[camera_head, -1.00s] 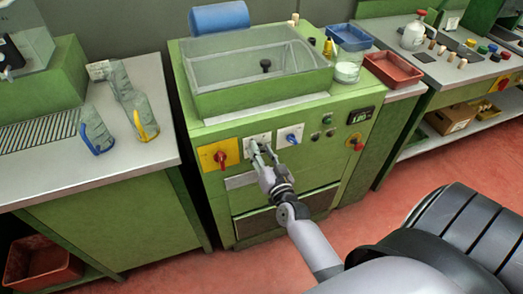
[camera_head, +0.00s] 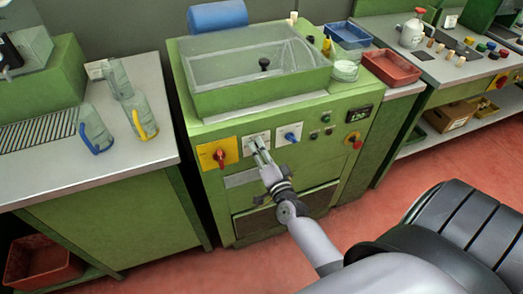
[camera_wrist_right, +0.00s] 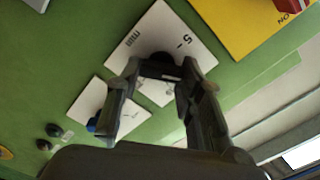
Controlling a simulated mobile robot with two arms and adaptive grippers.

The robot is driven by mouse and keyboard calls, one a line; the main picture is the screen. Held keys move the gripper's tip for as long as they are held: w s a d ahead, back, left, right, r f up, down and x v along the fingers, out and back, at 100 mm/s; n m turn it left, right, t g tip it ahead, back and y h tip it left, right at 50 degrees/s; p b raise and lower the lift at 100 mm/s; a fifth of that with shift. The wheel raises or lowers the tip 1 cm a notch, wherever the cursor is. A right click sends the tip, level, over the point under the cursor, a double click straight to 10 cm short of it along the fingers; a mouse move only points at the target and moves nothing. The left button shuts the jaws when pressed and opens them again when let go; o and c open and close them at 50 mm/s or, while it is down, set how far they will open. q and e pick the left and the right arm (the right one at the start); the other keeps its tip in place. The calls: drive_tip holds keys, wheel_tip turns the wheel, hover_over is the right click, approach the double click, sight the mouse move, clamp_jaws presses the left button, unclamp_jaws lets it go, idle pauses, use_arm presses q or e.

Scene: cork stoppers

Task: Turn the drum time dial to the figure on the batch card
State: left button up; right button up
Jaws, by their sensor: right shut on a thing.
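The drum time dial is a dark knob (camera_wrist_right: 163,60) on a white plate (camera_wrist_right: 133,38) marked "5" and "min" in the right wrist view. In the head view this plate (camera_head: 250,139) is on the front of the green machine, between a yellow and another white plate. My right gripper (camera_head: 257,146) is shut on the dial; the right wrist view shows its fingers (camera_wrist_right: 160,72) on either side of the knob. The fingers hide much of the knob and part of the scale, so I cannot read its setting. I cannot make out a batch card figure. My left gripper is out of view.
A red switch (camera_head: 220,156) on yellow sits left of the dial, and a blue knob (camera_head: 290,137) right of it. Further right are small buttons, a display (camera_head: 358,115) and a red stop button (camera_head: 357,144). Bottles (camera_head: 142,115) stand on the left bench.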

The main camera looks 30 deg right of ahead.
idle(0.4)
drive_tip(key=o, duration=1.2)
drive_tip(key=shift+c, duration=0.2)
drive_tip(key=shift+s, duration=0.1)
drive_tip(key=v, duration=1.2)
